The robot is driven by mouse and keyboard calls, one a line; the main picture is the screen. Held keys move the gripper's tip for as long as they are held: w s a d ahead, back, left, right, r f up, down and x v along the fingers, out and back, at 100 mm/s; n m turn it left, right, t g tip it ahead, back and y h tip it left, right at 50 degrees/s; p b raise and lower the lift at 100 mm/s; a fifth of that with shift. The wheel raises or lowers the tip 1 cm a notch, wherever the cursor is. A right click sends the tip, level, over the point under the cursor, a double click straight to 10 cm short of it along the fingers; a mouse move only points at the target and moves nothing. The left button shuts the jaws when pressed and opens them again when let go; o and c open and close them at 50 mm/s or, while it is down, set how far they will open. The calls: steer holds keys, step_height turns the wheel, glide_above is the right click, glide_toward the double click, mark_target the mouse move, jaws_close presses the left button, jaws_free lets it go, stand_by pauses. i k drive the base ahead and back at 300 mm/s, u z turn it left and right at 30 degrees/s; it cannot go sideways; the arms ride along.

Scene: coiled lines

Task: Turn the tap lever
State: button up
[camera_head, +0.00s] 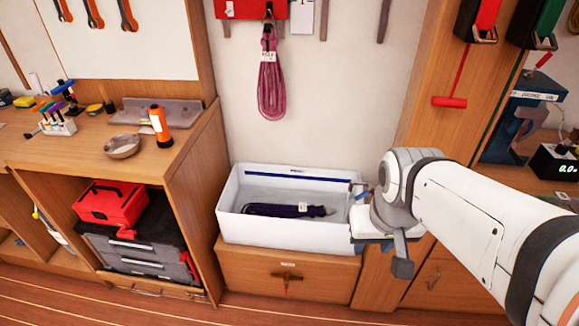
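A small brass fitting with a crosspiece and a red-tipped stem (287,279) is on the wooden front below the white basin. It looks like the tap and its lever, but it is too small to make out the lever's exact position. My gripper (400,262) is right of it, by the basin's right end, with a clear gap between them. One dark grey finger hangs down; the other is not clearly visible, so its opening cannot be told. Nothing is seen held.
The white basin (290,235) holds a dark purple coiled line (285,210). A pink coiled line (271,80) hangs on the wall above. Left is a workbench (190,165) with an orange flashlight (160,125) and a metal bowl (122,146). Floor (150,305) in front of the cabinets is clear.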

mark_target(364, 193)
steer(key=k, duration=1.4)
steer(key=z, duration=0.4)
steer(key=i, duration=1)
steer(key=z, duration=0.05)
